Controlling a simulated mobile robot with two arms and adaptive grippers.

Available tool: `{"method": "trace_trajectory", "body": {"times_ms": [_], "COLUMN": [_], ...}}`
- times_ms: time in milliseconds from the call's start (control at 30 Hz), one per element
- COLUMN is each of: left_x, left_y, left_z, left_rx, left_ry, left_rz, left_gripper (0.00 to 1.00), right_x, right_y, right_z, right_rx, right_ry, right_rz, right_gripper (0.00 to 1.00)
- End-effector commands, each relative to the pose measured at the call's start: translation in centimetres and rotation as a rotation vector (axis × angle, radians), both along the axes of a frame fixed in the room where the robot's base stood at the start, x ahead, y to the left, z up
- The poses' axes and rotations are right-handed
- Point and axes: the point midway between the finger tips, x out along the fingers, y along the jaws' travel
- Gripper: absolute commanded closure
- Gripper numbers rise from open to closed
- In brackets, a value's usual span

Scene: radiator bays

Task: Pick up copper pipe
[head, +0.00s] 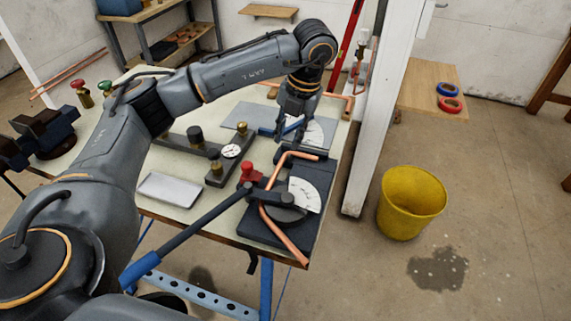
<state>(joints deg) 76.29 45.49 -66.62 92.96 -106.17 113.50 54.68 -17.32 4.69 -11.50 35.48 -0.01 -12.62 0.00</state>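A bent copper pipe (285,236) lies in the pipe bender (262,232) at the table's near right corner. Its upper end turns right near the top of the bender, and its lower end sticks out past the table edge. My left gripper (290,137) points down above the far part of the bender, just beyond the pipe's upper end. Its fingers look apart, with nothing seen between them. Another copper pipe (342,96) shows at the table's far right corner, partly hidden behind my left arm. My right gripper is not in view.
The bender's blue-handled lever (185,236) reaches toward the near left. A gauge block (229,152) and grey tray (170,189) are on the table (222,221). A white post (375,130) stands close to its right edge. A yellow bucket (408,204) is on the floor.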

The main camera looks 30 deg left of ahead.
Motion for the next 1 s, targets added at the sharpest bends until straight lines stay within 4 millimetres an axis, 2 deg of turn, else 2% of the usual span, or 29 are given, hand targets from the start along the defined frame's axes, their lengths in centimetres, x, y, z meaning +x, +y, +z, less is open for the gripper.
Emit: {"method": "trace_trajectory", "body": {"times_ms": [100, 233, 467, 633, 800, 1000], "left_x": [-0.2, -0.2, -0.2, -0.2, -0.2, -0.2], "left_y": [0.6, 0.9, 1.3, 2.1, 2.4, 2.5], "left_z": [-2.4, -4.4, -6.0, -8.3, -10.3, -10.7], "left_rx": [0.000, -0.003, -0.003, -0.003, -0.004, -0.004], "left_ry": [0.005, 0.004, 0.004, 0.005, 0.002, 0.001], "left_rz": [0.000, -0.001, -0.001, -0.002, -0.003, -0.004], "left_gripper": [0.75, 0.75, 0.75, 0.75, 0.75, 0.75], "right_x": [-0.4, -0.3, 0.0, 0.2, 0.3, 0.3], "right_y": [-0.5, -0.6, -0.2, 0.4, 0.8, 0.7], "right_z": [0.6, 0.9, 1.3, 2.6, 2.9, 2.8], "right_rx": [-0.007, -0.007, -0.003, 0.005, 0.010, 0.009], "right_ry": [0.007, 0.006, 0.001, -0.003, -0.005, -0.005], "right_rz": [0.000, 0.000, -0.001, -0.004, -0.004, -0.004], "right_gripper": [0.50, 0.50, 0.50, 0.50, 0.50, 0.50]}}
